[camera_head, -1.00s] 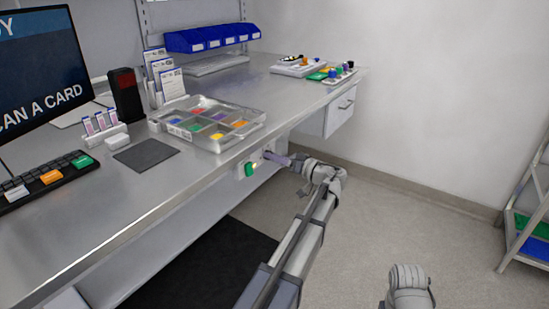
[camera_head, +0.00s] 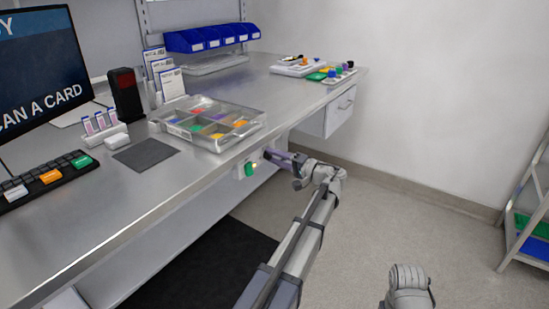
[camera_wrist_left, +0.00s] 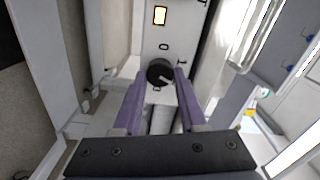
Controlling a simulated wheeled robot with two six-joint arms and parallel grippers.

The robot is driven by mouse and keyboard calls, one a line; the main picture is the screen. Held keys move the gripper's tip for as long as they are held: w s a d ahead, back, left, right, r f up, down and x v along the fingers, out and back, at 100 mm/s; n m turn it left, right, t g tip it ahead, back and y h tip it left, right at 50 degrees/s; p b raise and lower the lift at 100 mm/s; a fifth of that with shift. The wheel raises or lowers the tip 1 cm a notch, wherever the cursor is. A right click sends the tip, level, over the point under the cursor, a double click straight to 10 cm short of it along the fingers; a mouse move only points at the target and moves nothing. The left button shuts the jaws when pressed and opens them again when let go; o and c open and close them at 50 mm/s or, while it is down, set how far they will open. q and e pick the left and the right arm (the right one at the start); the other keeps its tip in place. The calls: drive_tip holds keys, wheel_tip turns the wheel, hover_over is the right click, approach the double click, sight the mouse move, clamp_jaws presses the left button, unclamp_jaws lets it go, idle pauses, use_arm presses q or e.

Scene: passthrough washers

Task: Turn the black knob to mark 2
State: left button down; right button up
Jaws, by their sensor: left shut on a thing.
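The black knob (camera_wrist_left: 160,72) sits on a pale control panel (camera_wrist_left: 182,28) in the left wrist view. Its light pointer line slants toward the lower right of that picture. Small dark marks surround it, too small to read surely. My left gripper (camera_wrist_left: 160,74) has its purple fingers on either side of the knob, shut on it. In the head view my left gripper (camera_head: 273,157) is at the panel under the bench's front edge and hides the knob. My right gripper is out of view.
A green button (camera_head: 250,170) is left of my left gripper on the panel. A lit window (camera_wrist_left: 160,15) also shows there. A compartment tray (camera_head: 215,142) stands on the bench (camera_head: 120,205) above. The floor (camera_head: 375,215) in front is clear.

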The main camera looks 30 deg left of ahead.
use_arm(q)
drive_tip(key=shift+m, duration=0.6)
drive_tip(key=shift+c, duration=2.2)
unclamp_jaws()
drive_tip(key=shift+d, duration=0.1)
drive_tip(key=d, duration=0.7)
drive_tip(key=shift+s+d, duration=0.3)
